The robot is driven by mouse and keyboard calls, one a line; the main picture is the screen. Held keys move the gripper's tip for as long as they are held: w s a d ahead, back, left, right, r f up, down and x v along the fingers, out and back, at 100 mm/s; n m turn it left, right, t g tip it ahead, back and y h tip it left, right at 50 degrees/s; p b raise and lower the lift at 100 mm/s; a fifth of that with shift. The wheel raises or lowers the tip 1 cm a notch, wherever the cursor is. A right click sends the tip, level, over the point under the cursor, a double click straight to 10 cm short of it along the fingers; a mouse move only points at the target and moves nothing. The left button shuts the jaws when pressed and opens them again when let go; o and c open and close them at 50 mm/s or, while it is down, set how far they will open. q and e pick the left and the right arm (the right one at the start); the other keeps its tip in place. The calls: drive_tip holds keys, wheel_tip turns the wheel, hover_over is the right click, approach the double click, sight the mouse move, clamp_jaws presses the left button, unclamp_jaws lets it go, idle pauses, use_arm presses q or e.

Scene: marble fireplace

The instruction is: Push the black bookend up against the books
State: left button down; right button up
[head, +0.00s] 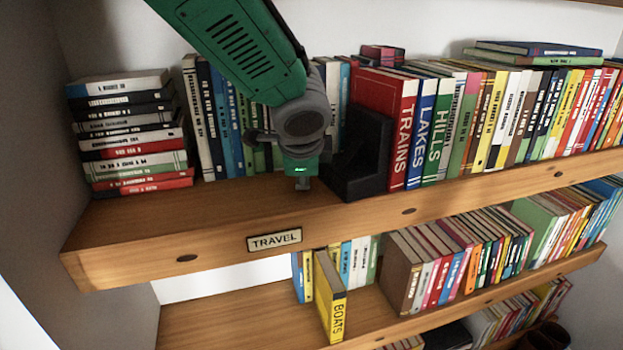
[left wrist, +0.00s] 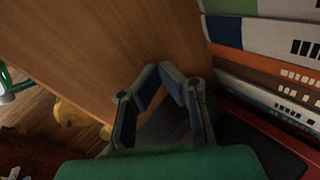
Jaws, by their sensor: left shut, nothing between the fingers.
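The black bookend (head: 371,150) stands upright on the upper shelf, just left of the red TRAINS book (head: 404,140). Its upright face is right beside that book, and I cannot tell whether they touch. Its base extends left along the shelf. My left gripper (head: 302,184) points down just left of the bookend, low over the shelf. Its fingers are shut and empty, and in the left wrist view (left wrist: 167,70) the tips meet above bare wood. I cannot tell whether the gripper touches the bookend. My right gripper is not in view.
Upright books (head: 208,120) stand behind my left arm. A flat stack of books (head: 130,135) lies at the shelf's left end. The TRAVEL label (head: 274,241) is on the front edge. The shelf (head: 215,212) is clear left of the gripper. A lower shelf (head: 240,318) also holds books.

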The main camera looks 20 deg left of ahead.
sight(321, 183)
use_arm(q)
drive_tip(key=shift+a, duration=0.2)
drive_tip(key=shift+w, duration=0.1)
drive_tip(key=shift+w+d+p, duration=0.25)
drive_tip(key=shift+d, duration=0.25)
drive_tip(key=shift+w+d+p, duration=0.25)
drive_tip(key=shift+d, duration=0.25)
drive_tip(key=shift+w+d+p, duration=0.3)
drive_tip(key=shift+d, duration=0.1)
drive_tip(key=shift+w+d+f, duration=0.15)
drive_tip(key=shift+w+d, duration=0.1)
drive_tip(key=shift+d, duration=0.05)
drive_tip(key=shift+s+a, duration=0.1)
drive_tip(key=shift+s, duration=0.05)
